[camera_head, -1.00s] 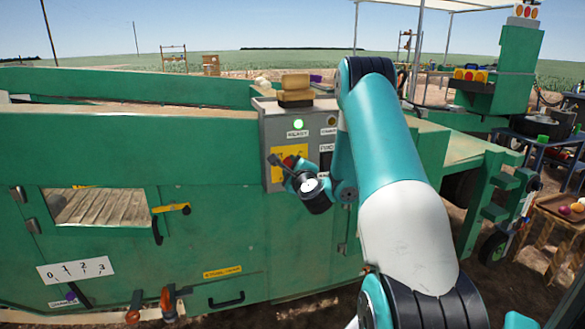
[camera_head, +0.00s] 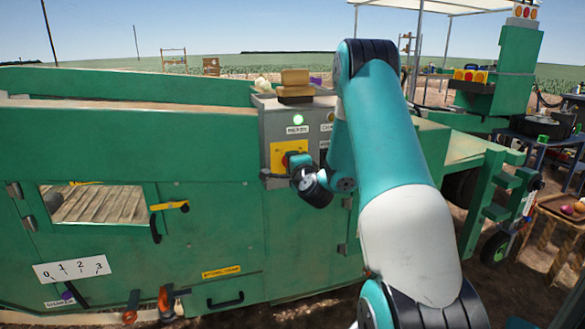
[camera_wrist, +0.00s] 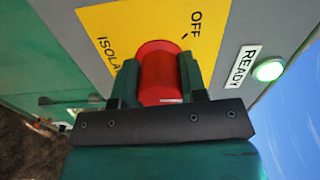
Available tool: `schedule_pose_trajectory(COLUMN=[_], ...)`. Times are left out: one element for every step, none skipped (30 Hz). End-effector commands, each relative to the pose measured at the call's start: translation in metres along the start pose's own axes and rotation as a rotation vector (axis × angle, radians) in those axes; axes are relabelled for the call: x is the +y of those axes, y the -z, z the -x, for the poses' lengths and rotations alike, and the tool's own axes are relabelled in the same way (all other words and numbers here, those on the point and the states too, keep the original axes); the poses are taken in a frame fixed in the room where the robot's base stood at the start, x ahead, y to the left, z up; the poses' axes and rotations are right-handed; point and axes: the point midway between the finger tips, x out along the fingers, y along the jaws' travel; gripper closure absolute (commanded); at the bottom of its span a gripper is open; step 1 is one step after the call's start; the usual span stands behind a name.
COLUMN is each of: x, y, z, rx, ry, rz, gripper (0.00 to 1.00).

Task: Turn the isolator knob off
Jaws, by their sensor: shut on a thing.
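The red isolator knob (camera_wrist: 158,75) sits on a yellow plate (camera_wrist: 112,25) marked OFF and ISOLA, the rest of that word being covered. My gripper (camera_wrist: 157,70) is shut on the knob, one green finger on each side. The wrist view is strongly rolled relative to the panel. The knob's front is partly hidden, and I cannot tell its exact setting. In the head view the yellow plate (camera_head: 278,158) is on a grey control box (camera_head: 268,125), with my wrist covering its lower right.
A lit green lamp (camera_head: 298,119) is above the READY label; it also shows in the wrist view (camera_wrist: 268,70). Brown blocks (camera_head: 295,86) lie on top of the box. The green machine wall (camera_head: 120,145) extends left. A wooden table (camera_head: 560,210) stands far right.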

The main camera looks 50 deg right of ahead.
Motion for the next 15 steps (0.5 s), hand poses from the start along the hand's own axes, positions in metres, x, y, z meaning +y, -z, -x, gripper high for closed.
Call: schedule_pose_trajectory(x=[0.003,0.0032,0.003,0.003,0.0031,0.0034,0.0032,0.0031,0.0032,0.0035,0.0036,0.0035,0.0035,0.0038,0.0038], y=[-0.0005,-0.0005,-0.0006,-0.0006,-0.0008,-0.0007,-0.0008,-0.0006,-0.0006,-0.0005,-0.0006,-0.0005,-0.0006,-0.0005,-0.0007], z=[0.0007,0.0007,0.0007,0.0007,0.0007,0.0007,0.0007,0.0007,0.0007,0.0007,0.0007,0.0007,0.0007,0.0007,0.0007], rx=[0.0,0.0,-0.001,-0.001,-0.001,-0.001,-0.001,0.0,0.0,0.0,0.0,0.0,0.0,0.0,0.0], ry=[-0.002,-0.002,-0.002,-0.002,-0.002,-0.002,-0.001,-0.001,-0.001,-0.002,-0.002,-0.001,-0.001,-0.002,-0.001], rz=[0.045,0.074,0.112,0.141,0.169,0.207,0.235,0.265,0.302,0.331,0.359,0.398,0.425,0.455,0.492], gripper=[0.85,0.85,0.85,0.85,0.85,0.85,0.85,0.85,0.85,0.85,0.85,0.85,0.85,0.85,0.85])
